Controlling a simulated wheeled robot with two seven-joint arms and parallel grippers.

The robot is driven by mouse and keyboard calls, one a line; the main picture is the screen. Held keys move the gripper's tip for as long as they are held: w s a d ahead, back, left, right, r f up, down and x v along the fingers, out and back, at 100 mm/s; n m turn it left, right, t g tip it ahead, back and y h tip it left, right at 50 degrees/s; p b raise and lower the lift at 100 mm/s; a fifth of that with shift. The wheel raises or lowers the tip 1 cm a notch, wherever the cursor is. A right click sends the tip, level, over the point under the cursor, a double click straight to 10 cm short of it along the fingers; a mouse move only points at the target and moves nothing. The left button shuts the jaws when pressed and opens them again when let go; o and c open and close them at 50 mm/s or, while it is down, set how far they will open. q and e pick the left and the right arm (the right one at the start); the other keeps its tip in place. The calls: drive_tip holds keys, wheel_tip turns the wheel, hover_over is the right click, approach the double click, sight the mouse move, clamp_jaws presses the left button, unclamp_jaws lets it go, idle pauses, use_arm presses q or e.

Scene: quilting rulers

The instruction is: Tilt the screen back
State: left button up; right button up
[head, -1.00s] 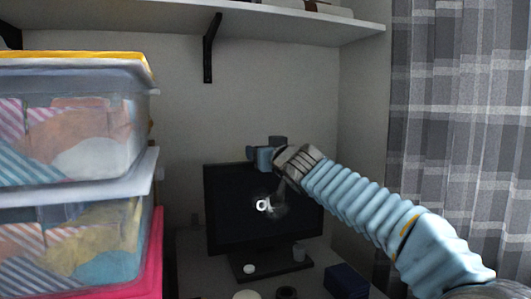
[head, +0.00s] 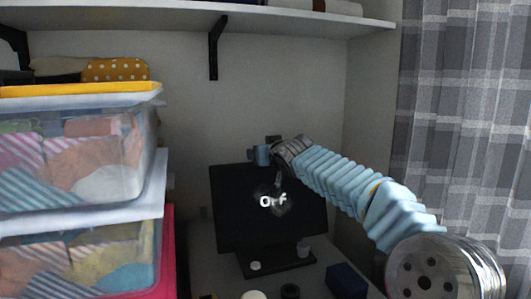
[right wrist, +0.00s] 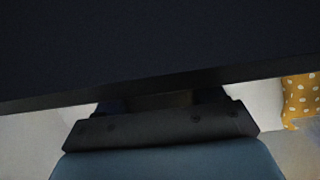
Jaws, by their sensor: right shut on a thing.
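The screen (head: 240,205) is a black monitor on a dark foot (head: 277,262), with small white marks near its middle. It leans back, its left edge slanting. My right gripper (head: 266,156) is at the screen's top edge, shut on it. In the right wrist view the dark screen (right wrist: 150,45) fills the upper part, and a black finger pad (right wrist: 160,127) lies against its edge. The exact contact is partly hidden. My left gripper is out of view.
Stacked clear bins of fabric (head: 85,165) stand close on the left. A shelf (head: 290,20) runs above, and a plaid curtain (head: 460,110) hangs at the right. A dark blue box (head: 346,281) and small round items sit in front of the foot.

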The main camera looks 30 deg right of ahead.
drive_tip(key=o, duration=1.4)
drive_tip(key=shift+w+f, duration=0.1)
drive_tip(key=shift+f, duration=0.15)
drive_tip(key=b+v, duration=0.3)
drive_tip(key=v, duration=1.1)
drive_tip(key=shift+d+r, duration=0.1)
drive_tip(key=shift+r, duration=0.1)
